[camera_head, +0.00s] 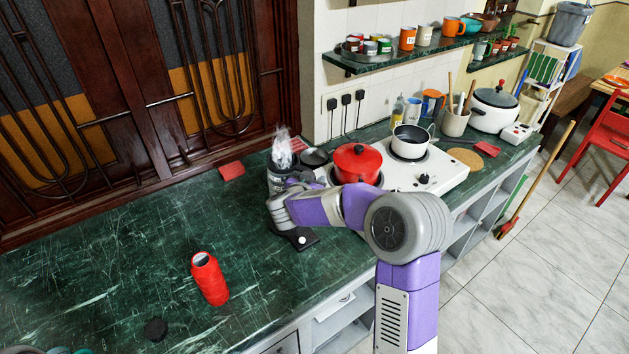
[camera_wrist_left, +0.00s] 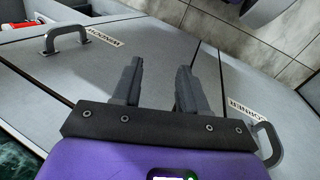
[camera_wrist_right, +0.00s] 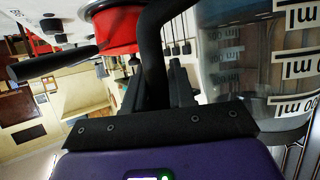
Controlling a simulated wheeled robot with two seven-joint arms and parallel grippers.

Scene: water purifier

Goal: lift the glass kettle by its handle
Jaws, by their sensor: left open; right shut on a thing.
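The glass kettle (camera_head: 276,183) is at the back of the green counter, with white steam above it. Its clear wall with white ml marks (camera_wrist_right: 240,60) fills the right of the right wrist view. Its black handle (camera_wrist_right: 153,45) runs between the fingers of my right gripper (camera_wrist_right: 158,88), which is shut on it. In the head view my right gripper (camera_head: 288,190) hides part of the kettle. I cannot tell whether the kettle's bottom touches anything. My left gripper (camera_wrist_left: 158,82) is open and empty in front of grey cabinet fronts.
A black plate (camera_head: 305,240) lies in front of the kettle. A red pot (camera_head: 357,163) and white saucepan (camera_head: 410,139) stand on the white stove (camera_head: 452,176) to the right. A red cylinder (camera_head: 209,278) stands at the front left. The left counter is mostly clear.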

